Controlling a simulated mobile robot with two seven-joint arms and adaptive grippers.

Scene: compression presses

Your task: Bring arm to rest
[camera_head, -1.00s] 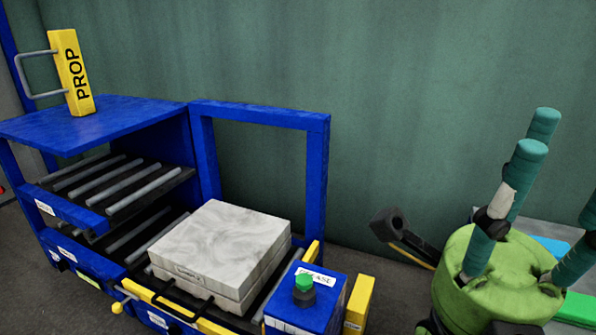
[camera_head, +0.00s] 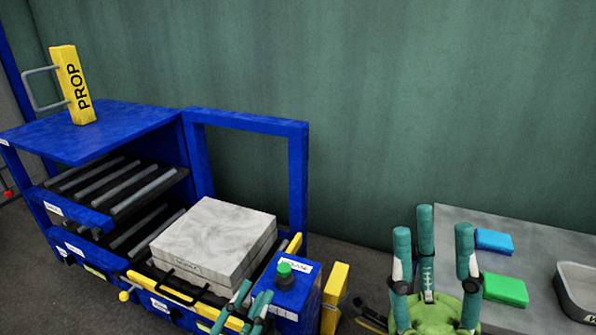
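My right gripper (camera_head: 434,260) is at the lower right. Its teal fingers point up from a green palm, spread apart with nothing between them. It is in front of the grey table and right of the blue press frame (camera_head: 298,180). My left gripper (camera_head: 245,308) shows only partly at the bottom edge. Its teal fingers are in front of the press, near the pale block (camera_head: 215,236) and the blue button box (camera_head: 292,298). Its palm is out of view, so I cannot tell how far it is closed.
The pale block lies on the press rollers. A yellow PROP bar (camera_head: 74,85) stands on the blue top (camera_head: 100,130). A green button (camera_head: 284,269) tops the button box. The grey table (camera_head: 545,240) holds a blue block (camera_head: 494,241), a green block (camera_head: 506,289) and a grey tray (camera_head: 580,290).

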